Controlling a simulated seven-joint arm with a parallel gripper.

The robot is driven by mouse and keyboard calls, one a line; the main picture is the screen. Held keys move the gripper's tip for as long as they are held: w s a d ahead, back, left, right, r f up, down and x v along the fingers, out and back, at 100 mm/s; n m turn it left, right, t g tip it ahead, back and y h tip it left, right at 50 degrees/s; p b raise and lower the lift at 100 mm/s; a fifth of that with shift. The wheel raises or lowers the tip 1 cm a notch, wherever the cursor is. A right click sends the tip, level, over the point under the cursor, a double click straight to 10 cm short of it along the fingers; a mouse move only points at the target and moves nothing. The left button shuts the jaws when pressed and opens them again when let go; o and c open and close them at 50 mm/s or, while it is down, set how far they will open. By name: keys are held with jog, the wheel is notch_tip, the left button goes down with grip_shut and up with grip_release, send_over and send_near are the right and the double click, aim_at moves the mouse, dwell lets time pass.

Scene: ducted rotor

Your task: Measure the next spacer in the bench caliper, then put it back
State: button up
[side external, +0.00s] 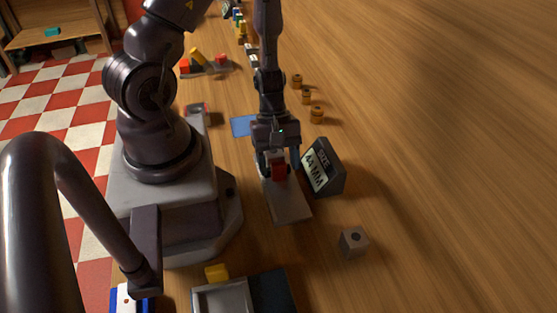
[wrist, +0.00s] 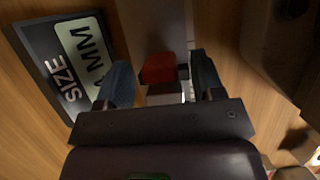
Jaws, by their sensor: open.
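The bench caliper (side external: 289,208) is a pale grey bed on the table with a dark display (side external: 322,168) beside it, reading "SIZE" and what looks like "44 MM". The display also shows in the wrist view (wrist: 82,62). My gripper (side external: 279,165) is over the bed, pointing down, with its fingers apart. In the wrist view my gripper (wrist: 160,80) has a red block (wrist: 158,68) showing between its fingers; this red block also shows in the side view (side external: 279,172). I cannot tell whether it is a spacer or a caliper part. The fingers partly hide the caliper.
A grey cube with a dark round hole (side external: 353,241) stands right of the caliper's near end. Three small orange-brown cylinders (side external: 306,97) stand in a row farther back. A grey tray (side external: 222,297) and yellow block (side external: 216,272) are at the front. The table's right side is clear.

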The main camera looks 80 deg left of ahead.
aim_at(276, 157)
grip_shut()
jog(key=shift+d, duration=1.4)
grip_release()
jog(key=shift+r, duration=0.15)
jog(key=v, duration=1.2)
jog(key=shift+a+r, duration=0.25)
jog(key=shift+r, duration=0.05)
